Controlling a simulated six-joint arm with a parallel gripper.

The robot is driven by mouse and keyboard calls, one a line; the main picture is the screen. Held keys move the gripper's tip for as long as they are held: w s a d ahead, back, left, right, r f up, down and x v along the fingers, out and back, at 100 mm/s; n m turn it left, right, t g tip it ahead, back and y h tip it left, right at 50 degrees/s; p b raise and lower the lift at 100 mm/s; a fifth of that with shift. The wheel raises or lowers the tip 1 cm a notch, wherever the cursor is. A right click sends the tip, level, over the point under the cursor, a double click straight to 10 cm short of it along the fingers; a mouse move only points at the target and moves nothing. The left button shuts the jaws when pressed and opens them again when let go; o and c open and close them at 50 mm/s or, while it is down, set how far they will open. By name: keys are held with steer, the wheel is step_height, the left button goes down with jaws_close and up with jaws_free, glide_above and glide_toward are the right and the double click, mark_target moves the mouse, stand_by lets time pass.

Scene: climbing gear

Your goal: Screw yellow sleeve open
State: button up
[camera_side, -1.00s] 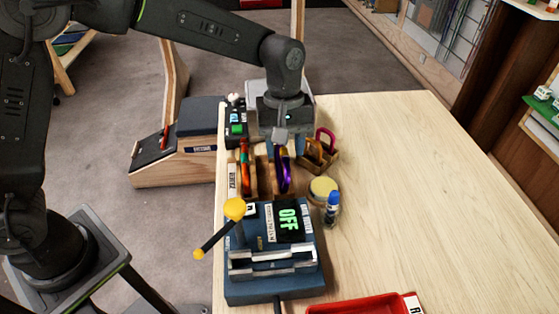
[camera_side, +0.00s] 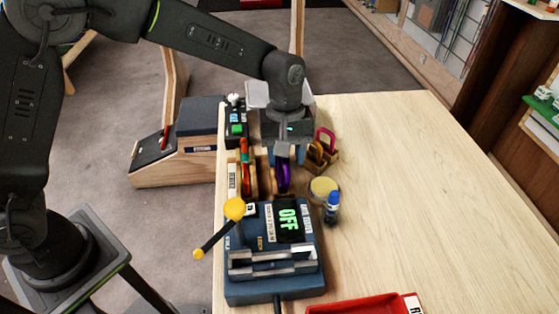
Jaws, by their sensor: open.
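Several carabiners stand in wooden holders in a row along the left part of the table. An orange-red carabiner (camera_side: 245,170) stands in the left holder, and a purple carabiner (camera_side: 283,178) stands to its right. Behind them to the right are an orange-brown carabiner (camera_side: 315,151) and a magenta one (camera_side: 326,136). I cannot make out a yellow sleeve on any of them. My gripper (camera_side: 283,155) points down just above the purple carabiner and is open. It hides part of the holders behind it, and I cannot tell whether it touches the carabiner.
A red tray (camera_side: 355,308) lies at the front. The table's right side is clear.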

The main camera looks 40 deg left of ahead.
steer(key=shift+w+d, duration=0.4)
steer(key=shift+d, duration=0.05)
steer(key=shift+r, duration=1.4)
steer(key=shift+s+a, duration=0.5)
steer(key=shift+a, duration=0.05)
steer(key=shift+f, duration=1.4)
